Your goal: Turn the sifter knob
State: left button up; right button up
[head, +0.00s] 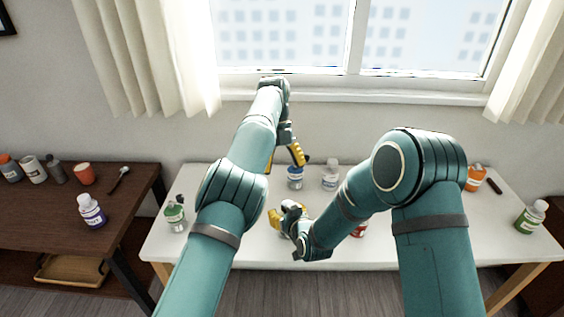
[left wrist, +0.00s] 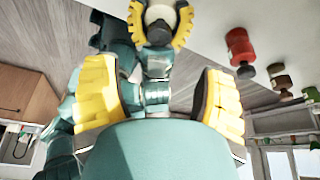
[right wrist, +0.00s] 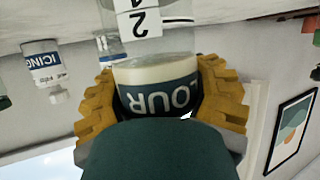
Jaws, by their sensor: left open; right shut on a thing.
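The sifter (right wrist: 158,97), a clear and dark blue container marked "FLOUR" with numbers on it, fills the middle of the right wrist view, upside down there. My right gripper (right wrist: 158,78) is shut around its sides; in the head view the gripper (head: 289,214) is low over the white table and mostly hides the sifter. My left gripper (head: 296,150) is open and empty, farther back above the table. In the left wrist view its yellow fingers (left wrist: 160,88) are spread, with my right gripper beyond them. I cannot make out the knob clearly.
The white table (head: 400,248) holds a blue-labelled jar (head: 295,177) and a pale jar (head: 330,174) behind the grippers. A dark table (head: 50,205) is at left.

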pick_arm(q)
jog(key=shift+w+a+r, duration=0.1)
jog(key=shift+w+r, duration=0.05)
jog(key=shift+r, duration=0.4)
dwell(0.4)
jog(key=s+f+n, duration=0.1)
jog(key=f, duration=0.2)
jog(key=s+d+f, duration=0.1)
jog(key=s+f, duration=0.1)
jog(key=f, duration=0.2)
jog(key=s+f+n+h, duration=0.1)
jog(key=f, duration=0.3)
jog(key=shift+s+d+n+t, duration=0.3)
jog(key=shift+s+d, duration=0.05)
jog(key=c, duration=1.2)
